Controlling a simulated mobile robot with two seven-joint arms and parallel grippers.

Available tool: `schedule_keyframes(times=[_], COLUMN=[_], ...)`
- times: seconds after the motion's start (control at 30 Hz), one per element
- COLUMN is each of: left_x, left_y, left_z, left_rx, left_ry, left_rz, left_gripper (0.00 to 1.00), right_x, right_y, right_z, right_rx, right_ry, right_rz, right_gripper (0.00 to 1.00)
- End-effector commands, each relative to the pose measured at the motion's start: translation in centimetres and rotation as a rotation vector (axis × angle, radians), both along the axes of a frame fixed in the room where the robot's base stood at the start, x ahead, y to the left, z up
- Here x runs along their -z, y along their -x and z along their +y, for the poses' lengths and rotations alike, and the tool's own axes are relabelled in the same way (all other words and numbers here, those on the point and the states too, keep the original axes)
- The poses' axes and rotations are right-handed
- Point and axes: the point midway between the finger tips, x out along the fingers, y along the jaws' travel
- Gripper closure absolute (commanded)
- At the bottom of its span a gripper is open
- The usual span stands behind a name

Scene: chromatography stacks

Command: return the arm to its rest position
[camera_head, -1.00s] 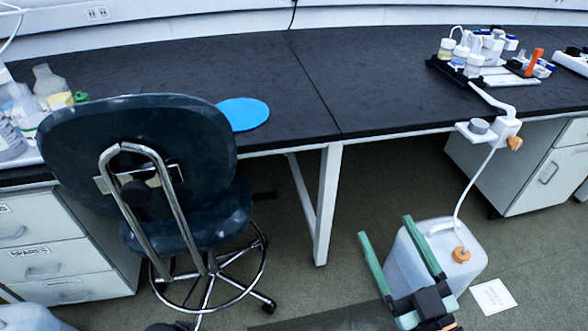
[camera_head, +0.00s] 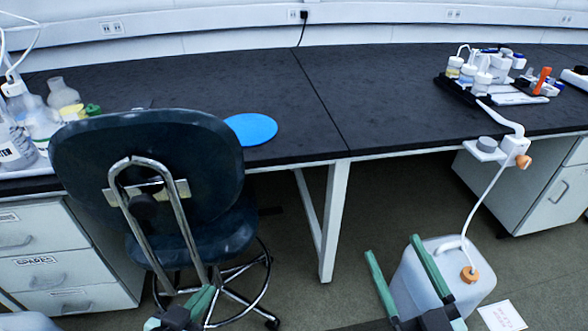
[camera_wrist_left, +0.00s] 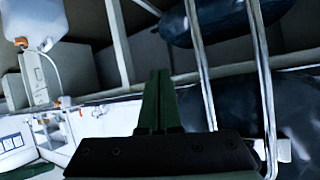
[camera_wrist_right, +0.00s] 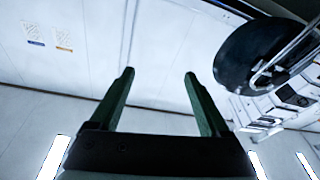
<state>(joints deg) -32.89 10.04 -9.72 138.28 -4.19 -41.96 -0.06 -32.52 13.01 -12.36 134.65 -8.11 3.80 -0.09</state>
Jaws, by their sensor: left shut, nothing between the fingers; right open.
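My left gripper (camera_head: 196,306) shows at the bottom of the head view, in front of the chair's legs. Its green fingers are together with nothing between them; they also show in the left wrist view (camera_wrist_left: 157,90). My right gripper (camera_head: 394,244) is at the lower right of the head view, its green fingers spread apart in front of the white jug on the floor. In the right wrist view the open fingers (camera_wrist_right: 160,78) have nothing between them, only wall behind.
A dark office chair (camera_head: 145,185) stands close on the left, near my left gripper. A white jug (camera_head: 440,275) with an orange cap is on the floor. A black bench (camera_head: 380,100) runs across, bearing a blue disc (camera_head: 251,129) and bottle trays at both ends.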

Motion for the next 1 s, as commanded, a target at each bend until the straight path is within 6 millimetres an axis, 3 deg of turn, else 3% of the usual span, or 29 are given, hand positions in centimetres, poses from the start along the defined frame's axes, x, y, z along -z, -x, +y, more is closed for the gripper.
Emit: schedule_keyframes(times=[0.2,0.5,0.77,1.0], left_x=[-6.6,-13.5,-11.4,-8.8], left_y=[-2.0,-1.0,-1.4,0.6], left_z=[-2.2,-4.2,-3.3,-2.4], left_rx=[0.087,0.176,0.121,0.058], left_ry=[0.044,0.098,0.101,0.107], left_rz=[-0.381,-0.702,-0.452,-0.149], left_gripper=[1.0,1.0,1.0,1.0], right_x=[0.0,-0.5,1.4,4.0], right_y=[0.0,-0.1,-0.4,1.6], right_z=[0.0,-0.1,-0.9,-1.8], right_rx=[0.0,0.005,0.045,0.09], right_ry=[0.0,0.0,0.003,0.003], right_rz=[0.0,0.026,0.27,0.574], right_gripper=[0.2,0.2,0.2,0.2])
